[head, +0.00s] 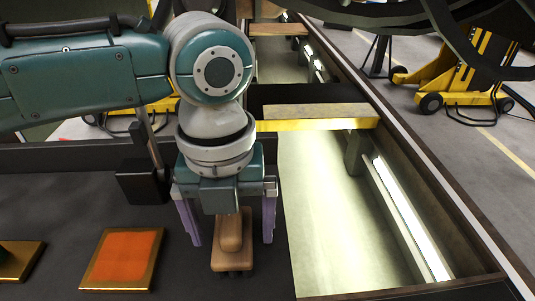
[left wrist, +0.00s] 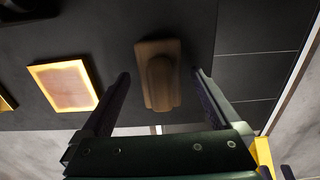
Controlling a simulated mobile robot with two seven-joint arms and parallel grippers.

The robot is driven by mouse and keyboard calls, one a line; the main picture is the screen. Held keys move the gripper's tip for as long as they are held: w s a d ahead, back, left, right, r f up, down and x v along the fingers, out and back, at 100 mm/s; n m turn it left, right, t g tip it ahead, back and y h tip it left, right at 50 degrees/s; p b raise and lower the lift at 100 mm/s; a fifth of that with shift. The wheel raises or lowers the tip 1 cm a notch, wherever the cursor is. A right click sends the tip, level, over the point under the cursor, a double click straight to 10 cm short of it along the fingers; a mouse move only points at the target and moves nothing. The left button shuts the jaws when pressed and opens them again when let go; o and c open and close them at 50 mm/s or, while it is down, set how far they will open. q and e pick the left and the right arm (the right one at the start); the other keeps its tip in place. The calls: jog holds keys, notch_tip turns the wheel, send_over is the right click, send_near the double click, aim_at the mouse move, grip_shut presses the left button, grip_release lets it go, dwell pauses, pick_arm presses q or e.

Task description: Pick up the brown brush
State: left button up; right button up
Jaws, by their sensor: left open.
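The brown brush (head: 232,248) lies on the dark surface, directly below my left gripper (head: 229,222). It has a flat base and a raised rounded handle on top. In the left wrist view the brush (left wrist: 158,75) sits between and just beyond the two spread fingers of my left gripper (left wrist: 160,85). The left gripper is open and points down, with one purple finger on each side of the brush's upper part. I cannot tell whether a finger touches it. My right gripper does not show.
An orange pad with a gold frame (head: 124,258) lies left of the brush, and another gold-edged block (head: 18,260) lies farther left. A lit pit (head: 330,215) with a yellow-edged crossbeam (head: 318,124) opens on the right. Yellow jacks (head: 465,75) stand beyond it.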

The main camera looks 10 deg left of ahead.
aim_at(229, 220)
pick_arm(q)
grip_shut()
dwell(0.7)
jog(key=shift+r, duration=0.15)
notch_tip(229, 220, up, 20)
dwell(0.3)
jog(key=c, duration=0.6)
grip_release()
jog(key=shift+c, duration=0.2)
jog(key=c, duration=0.6)
jog(key=shift+c, duration=0.2)
